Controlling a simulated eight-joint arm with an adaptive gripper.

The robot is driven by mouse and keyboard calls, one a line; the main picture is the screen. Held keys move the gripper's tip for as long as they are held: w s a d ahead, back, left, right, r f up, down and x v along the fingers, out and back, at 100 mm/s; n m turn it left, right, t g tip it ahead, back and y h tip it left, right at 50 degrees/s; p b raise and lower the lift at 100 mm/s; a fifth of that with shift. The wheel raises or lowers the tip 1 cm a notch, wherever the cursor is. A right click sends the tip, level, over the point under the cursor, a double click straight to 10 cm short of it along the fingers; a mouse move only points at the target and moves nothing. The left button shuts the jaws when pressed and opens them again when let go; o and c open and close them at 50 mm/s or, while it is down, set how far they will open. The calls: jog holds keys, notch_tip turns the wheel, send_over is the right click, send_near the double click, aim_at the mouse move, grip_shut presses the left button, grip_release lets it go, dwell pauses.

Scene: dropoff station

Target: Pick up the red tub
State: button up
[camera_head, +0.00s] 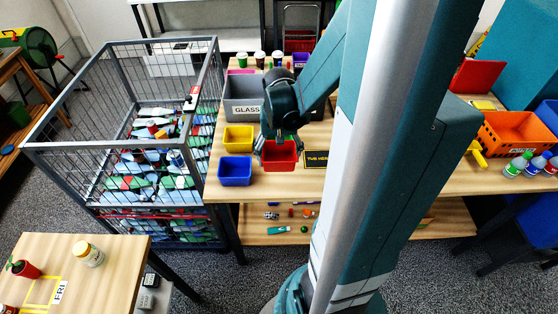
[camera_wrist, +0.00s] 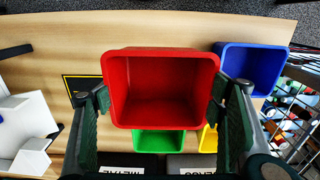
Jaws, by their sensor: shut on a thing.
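The red tub (camera_head: 284,157) is an open, empty box on the wooden table. It fills the middle of the wrist view (camera_wrist: 160,118), opening toward the camera. My gripper (camera_head: 278,150) reaches down over it in the head view. In the wrist view my gripper (camera_wrist: 160,94) has one finger pressed against each side wall of the tub, so it is shut on it. The tub looks level; whether its base touches the table cannot be told.
A blue tub (camera_head: 235,171) and a yellow tub (camera_head: 238,138) stand to the left. A green tub (camera_wrist: 158,142) is close behind. A grey GLASS bin (camera_head: 243,98) stands further back. A black and yellow label (camera_head: 316,159) lies right. A wire cage (camera_head: 120,148) borders the table's left.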

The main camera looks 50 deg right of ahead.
jog(key=shift+r, duration=0.8)
